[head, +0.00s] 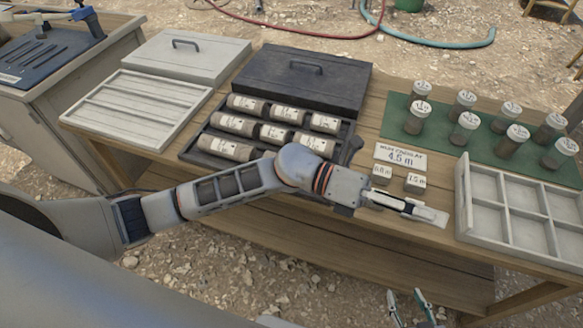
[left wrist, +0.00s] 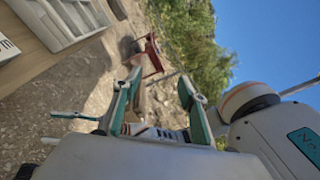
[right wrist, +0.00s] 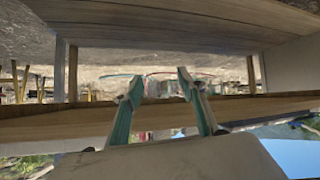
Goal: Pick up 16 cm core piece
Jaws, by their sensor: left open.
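Several grey cylindrical core pieces with white labels lie in rows in a black core tray (head: 190,156) on the table, such as one in the back row (head: 247,104), one in the middle row (head: 232,125) and one in the front row (head: 225,147). Their label text is too small to read, so I cannot tell which is 16 cm. My left arm crosses in front of the tray and hides part of its front row. My left gripper (head: 425,212) is open and empty right of the tray, near the table's front edge. My right gripper (head: 406,302) is open and empty, low in front of the table.
A 4.5 m sign (head: 401,157) and small marked blocks (head: 416,183) stand behind my left gripper. A white compartment tray (head: 463,200) is right. Sample jars stand on a green mat (head: 396,130).

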